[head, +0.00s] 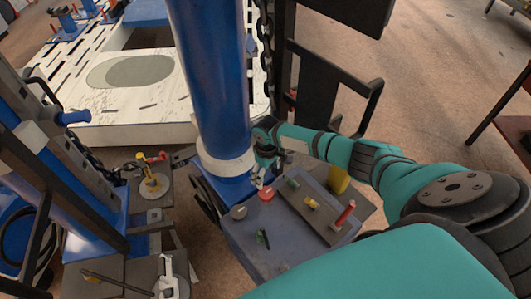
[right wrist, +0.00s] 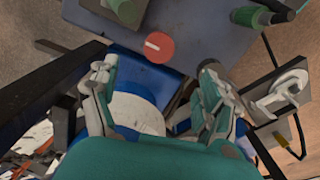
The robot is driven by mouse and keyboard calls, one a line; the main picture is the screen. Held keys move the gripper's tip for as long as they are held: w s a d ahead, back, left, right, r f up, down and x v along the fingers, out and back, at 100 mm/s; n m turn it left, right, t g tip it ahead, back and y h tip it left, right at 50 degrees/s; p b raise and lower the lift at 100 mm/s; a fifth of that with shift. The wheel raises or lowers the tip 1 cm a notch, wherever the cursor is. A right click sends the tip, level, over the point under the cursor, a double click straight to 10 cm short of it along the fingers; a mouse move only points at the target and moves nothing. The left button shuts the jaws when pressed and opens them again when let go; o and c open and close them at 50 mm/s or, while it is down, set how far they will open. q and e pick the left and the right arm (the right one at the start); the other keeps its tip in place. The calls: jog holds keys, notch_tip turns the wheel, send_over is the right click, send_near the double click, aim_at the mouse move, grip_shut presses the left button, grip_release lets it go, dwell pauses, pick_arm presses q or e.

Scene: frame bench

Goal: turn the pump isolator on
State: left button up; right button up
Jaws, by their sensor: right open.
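A round red knob (head: 267,194), which looks like the pump isolator, sits on the top of a blue-grey box (head: 275,258). In the right wrist view the red knob (right wrist: 159,47) carries a short white bar, lying nearly crosswise and slightly tilted in the picture. My right gripper (head: 258,181) is close by the knob, on the blue column's side. In the right wrist view my right gripper (right wrist: 157,70) is open and empty, its fingers wide apart, with the knob ahead between them and not touched. My left gripper is not in view.
A thick blue column (head: 210,80) stands behind the box.

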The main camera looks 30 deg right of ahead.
jog(key=b, duration=0.3)
send_over(266, 192)
notch_tip(266, 192, down, 4)
jog(key=shift+f, duration=0.1)
notch_tip(266, 192, down, 5)
jog(key=b, duration=0.4)
jog(key=shift+f+b, duration=0.1)
jog(key=shift+b, duration=0.3)
notch_tip(266, 192, down, 5)
jog(key=b, duration=0.4)
jog(key=shift+r+b, duration=0.2)
jog(key=shift+b, duration=0.1)
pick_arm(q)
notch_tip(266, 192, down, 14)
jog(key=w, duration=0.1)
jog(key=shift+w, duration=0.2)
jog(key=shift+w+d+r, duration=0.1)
pick_arm(e)
jog(key=shift+c, duration=1)
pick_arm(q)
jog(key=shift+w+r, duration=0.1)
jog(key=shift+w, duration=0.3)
pick_arm(e)
jog(key=c, duration=1)
